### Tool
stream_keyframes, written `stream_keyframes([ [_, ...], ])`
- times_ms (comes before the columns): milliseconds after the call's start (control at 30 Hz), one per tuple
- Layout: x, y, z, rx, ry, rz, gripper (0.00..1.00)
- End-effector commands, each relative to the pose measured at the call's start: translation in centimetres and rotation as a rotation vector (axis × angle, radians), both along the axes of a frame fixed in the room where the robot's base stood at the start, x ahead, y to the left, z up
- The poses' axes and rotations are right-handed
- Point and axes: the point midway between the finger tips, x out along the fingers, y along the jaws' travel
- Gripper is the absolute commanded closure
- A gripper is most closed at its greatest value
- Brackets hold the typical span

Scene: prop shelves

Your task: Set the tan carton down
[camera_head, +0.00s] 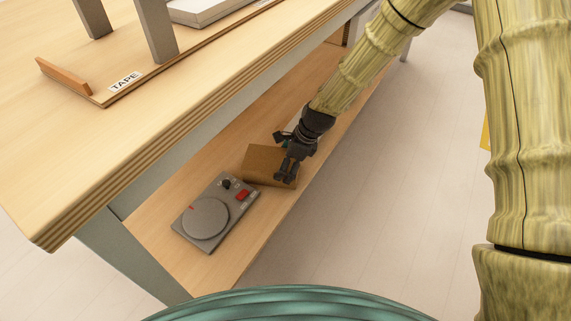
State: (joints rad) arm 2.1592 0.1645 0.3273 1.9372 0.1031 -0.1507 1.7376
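The tan carton (262,166) is a small brown box at the lower shelf (268,210) of the wooden bench, near the shelf's front edge. My gripper (287,176) is dark and reaches down over the carton's right side, overlapping it in the picture. The gripper hides part of the carton. I cannot tell whether the fingers are closed on it or whether the carton's base touches the shelf.
A grey device with a round plate and a red switch (215,212) lies on the lower shelf, left of the carton. The bench top (150,125) overhangs the shelf and carries a tray labelled TAPE (125,81). Bare floor (400,190) lies to the right.

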Motion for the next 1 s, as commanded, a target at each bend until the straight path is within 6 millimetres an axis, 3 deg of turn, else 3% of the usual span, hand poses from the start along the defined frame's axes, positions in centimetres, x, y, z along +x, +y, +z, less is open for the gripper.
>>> stream_keyframes([
  [600,-0.8,-3.6,9.4,0.0,0.0,-0.001,0.0],
  [1000,-1.0,-4.5,11.1,0.0,-0.001,-0.001,0.0],
])
